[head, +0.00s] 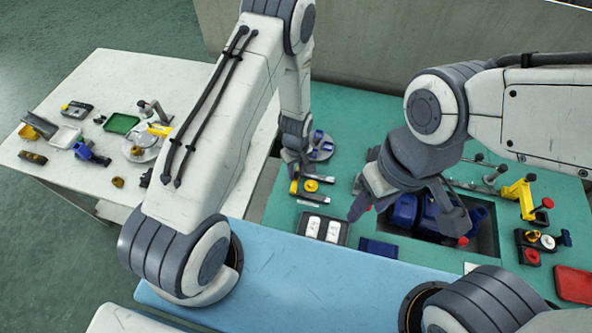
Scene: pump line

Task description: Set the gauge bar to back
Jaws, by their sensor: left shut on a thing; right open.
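My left gripper (293,172) reaches down at the middle of the green bench, beside a small dark fixture with a yellow round knob (310,185). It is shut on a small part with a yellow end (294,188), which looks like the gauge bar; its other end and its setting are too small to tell. My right gripper (408,212) is open, its fingers spread above a blue pump body (405,211) in a dark recess. The gripper hides part of the pump.
A black tray with white pieces (323,228) lies in front of the fixture. A blue fixture (320,146) stands behind my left gripper. A white table (60,180) at left holds several parts.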

